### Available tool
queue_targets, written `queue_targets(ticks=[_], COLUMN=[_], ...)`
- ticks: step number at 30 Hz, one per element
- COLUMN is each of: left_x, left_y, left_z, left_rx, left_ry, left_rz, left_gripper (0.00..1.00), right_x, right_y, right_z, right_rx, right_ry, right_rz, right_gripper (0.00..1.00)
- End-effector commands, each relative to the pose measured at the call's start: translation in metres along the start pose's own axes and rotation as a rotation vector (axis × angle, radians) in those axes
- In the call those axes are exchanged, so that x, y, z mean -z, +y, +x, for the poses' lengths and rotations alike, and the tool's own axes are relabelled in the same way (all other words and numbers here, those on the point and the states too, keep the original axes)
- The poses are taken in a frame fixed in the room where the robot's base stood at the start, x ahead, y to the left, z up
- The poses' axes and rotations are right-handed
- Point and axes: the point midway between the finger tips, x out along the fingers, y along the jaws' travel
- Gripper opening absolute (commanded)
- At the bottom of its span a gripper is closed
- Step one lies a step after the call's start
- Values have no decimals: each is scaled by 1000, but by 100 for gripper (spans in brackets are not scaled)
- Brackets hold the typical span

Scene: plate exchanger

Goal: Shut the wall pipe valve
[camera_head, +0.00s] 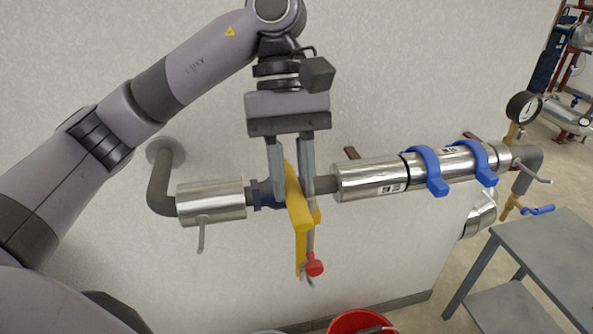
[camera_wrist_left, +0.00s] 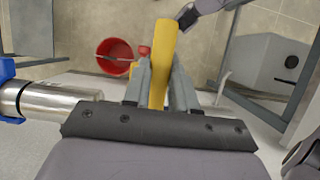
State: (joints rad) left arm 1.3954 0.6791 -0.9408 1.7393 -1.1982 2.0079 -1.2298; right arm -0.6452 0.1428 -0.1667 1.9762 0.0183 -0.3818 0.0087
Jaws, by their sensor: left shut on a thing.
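The wall pipe valve (camera_head: 264,194) has a dark blue body in the horizontal pipe. Its yellow lever (camera_head: 301,218) lies across the pipe's line and points out toward the camera. My left gripper (camera_head: 294,191) comes down from above and is shut on the lever, one finger on each side. The lever also stands between the fingers in the left wrist view (camera_wrist_left: 162,60). A yellow strip (camera_head: 300,250) and a red knob (camera_head: 315,267) hang below the lever; how they join is unclear. The fingers hide part of the valve. My right gripper is not in view.
Metal-clad pipe sections (camera_head: 210,199) flank the valve, with blue clamps (camera_head: 428,170) on the right one. A red bucket (camera_head: 352,321) stands on the floor below. A grey table (camera_head: 548,255) and a gauge (camera_head: 522,107) are at the right.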

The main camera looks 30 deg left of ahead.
Motion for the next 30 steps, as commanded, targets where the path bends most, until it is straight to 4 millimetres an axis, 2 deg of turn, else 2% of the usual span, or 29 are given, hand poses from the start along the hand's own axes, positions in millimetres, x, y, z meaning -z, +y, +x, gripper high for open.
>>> queue_targets(ticks=[10,11,13,23,30], left_x=[-1,-1,-1,0,-1], left_y=[-2,-2,-2,-1,-1], left_z=[1,1,1,-1,-26], left_rx=[10,10,10,4,2], left_ry=[-1,-1,0,1,3], left_rz=[14,15,13,8,6], left_gripper=[0,29,52,52,52], right_x=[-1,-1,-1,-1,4], right_y=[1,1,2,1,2], right_z=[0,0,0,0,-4], right_rx=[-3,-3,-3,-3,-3], right_ry=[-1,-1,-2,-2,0], right_rz=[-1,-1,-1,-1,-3], right_gripper=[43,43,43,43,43])
